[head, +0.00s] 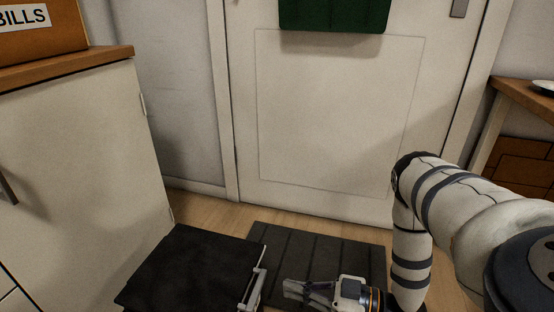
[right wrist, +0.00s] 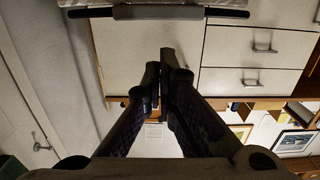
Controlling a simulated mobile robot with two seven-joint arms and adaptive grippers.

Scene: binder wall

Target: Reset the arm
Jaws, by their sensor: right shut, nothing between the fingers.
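My right arm comes in from the right in the head view and bends down at the elbow. Its gripper (head: 292,289) is low in the picture, over the dark mat, with its fingers pointing left. The fingers are together and hold nothing. In the right wrist view the fingertips (right wrist: 162,72) meet with only a thin line between them, and no object is in them. My left arm and gripper are not in view.
A white cabinet (head: 85,165) stands at the left, with a box marked BILLS (head: 45,42) on its wooden top. A closed white door (head: 335,115) with a green hanging (head: 335,14) is ahead. A striped mat (head: 320,250) lies before it. A wooden table (head: 510,95) stands right.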

